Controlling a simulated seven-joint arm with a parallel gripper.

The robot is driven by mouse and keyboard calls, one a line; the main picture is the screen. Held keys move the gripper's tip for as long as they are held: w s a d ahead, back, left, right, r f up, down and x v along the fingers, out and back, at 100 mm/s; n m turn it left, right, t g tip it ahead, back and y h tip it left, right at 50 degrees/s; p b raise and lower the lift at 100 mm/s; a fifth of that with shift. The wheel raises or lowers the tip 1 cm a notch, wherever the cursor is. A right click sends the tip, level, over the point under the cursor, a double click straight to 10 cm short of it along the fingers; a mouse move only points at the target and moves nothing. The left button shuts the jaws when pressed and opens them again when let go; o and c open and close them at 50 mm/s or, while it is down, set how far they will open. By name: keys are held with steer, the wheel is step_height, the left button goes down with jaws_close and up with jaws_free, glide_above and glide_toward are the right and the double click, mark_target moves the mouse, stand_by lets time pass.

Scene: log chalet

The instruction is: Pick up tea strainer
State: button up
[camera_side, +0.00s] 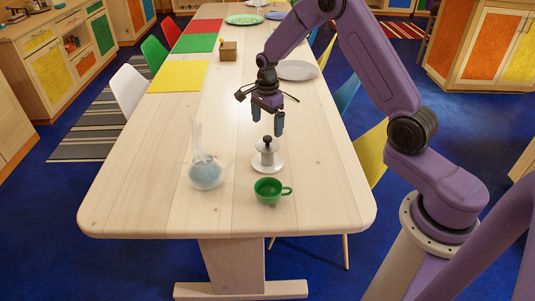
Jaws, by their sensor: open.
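A small grey metal piece with a dark knob on top, which looks like the tea strainer (267,154), stands upright on a white saucer (257,168) near the front middle of the table. My gripper (268,119) points down above it, with its two blue-grey fingers apart and nothing between them. The fingertips appear above the knob and apart from it. The exact height gap cannot be told from this one view.
A green cup (268,191) stands just in front of the saucer. A clear glass vessel with a bluish bottom (206,172) stands to the left. A grey plate (297,70) and a small wooden box (228,52) lie farther back. The table's (130,190) front left is clear.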

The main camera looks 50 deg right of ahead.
mark_target(268, 145)
step_height(268, 145, down, 12)
steer(key=shift+d+r, duration=0.15)
steer(key=c, duration=0.8)
